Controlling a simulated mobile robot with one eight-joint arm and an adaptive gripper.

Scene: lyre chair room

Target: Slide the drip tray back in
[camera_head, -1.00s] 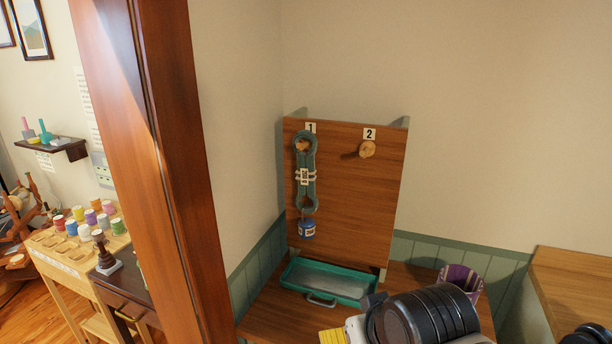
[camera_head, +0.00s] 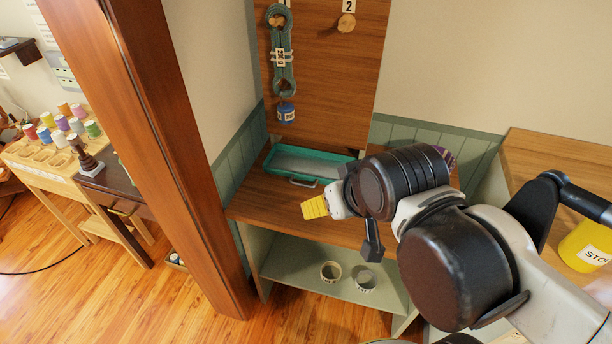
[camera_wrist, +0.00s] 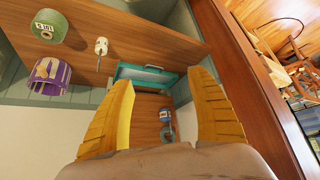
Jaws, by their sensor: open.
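The drip tray (camera_head: 283,174) is a shallow teal tray with a grey inside. It lies on the wooden counter (camera_head: 250,207) at the foot of the upright board, with a pale loop handle (camera_head: 302,183) on its front side. In the wrist view the tray (camera_wrist: 150,87) shows beyond and between my fingertips. My gripper (camera_head: 315,207) has yellow fingers and appears in front of the tray's handle in the head view. In the wrist view my gripper (camera_wrist: 165,90) is open, its fingers wide apart with nothing between them. My arm hides the tray's far right surroundings.
A purple cup (camera_head: 446,157) stands right of the tray. A dark wooden post (camera_head: 150,150) rises at left. Two rolls (camera_head: 331,271) sit on the lower shelf.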

